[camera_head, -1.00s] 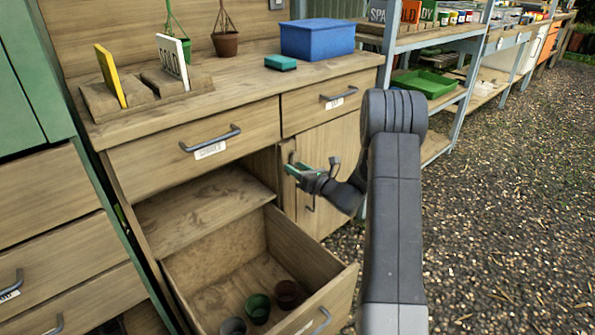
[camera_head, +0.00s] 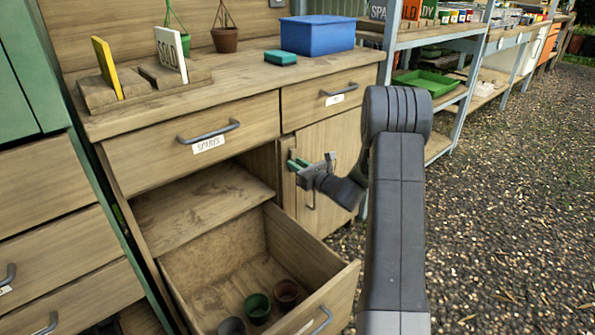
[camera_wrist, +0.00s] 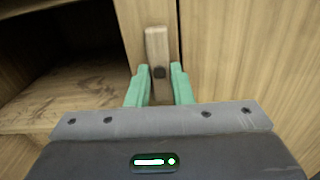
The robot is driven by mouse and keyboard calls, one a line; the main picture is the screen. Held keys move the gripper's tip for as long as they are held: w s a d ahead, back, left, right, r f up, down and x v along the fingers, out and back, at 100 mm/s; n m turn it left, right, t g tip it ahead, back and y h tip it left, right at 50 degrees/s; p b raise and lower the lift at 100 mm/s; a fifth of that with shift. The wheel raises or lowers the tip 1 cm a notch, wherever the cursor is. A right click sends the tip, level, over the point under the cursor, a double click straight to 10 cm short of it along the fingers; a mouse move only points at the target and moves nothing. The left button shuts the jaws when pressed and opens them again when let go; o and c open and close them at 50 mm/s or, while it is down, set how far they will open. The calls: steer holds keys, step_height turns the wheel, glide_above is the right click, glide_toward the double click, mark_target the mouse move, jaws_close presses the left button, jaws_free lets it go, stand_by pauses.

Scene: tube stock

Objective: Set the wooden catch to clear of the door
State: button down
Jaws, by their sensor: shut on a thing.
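The wooden catch (camera_wrist: 157,48) is a small pale block with a dark pivot, on the post (camera_wrist: 134,25) between the open compartment and the door. It stands nearly upright, along the post, left of the door seam. The door (camera_wrist: 250,70) is shut at the right and shows in the head view (camera_head: 335,140) under the right drawer. My gripper (camera_wrist: 158,85) has its green fingers on both sides of the catch, shut on it. In the head view my gripper (camera_head: 298,164) reaches the post, and the catch is hard to make out there.
An open lower drawer (camera_head: 290,235) with several pots juts out below and left of my gripper. The compartment shelf (camera_head: 200,205) is bare. A shelf rack (camera_head: 385,50) stands at the right. Gravel ground (camera_head: 490,220) is free in front.

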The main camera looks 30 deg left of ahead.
steer(key=shift+n, duration=0.3)
steer(key=c, duration=1.3)
jaws_free()
steer(key=shift+d, duration=0.1)
steer(key=p+v, duration=0.3)
steer(key=v, duration=1)
steer(key=shift+s+d, duration=0.15)
steer(key=shift+d, duration=0.15)
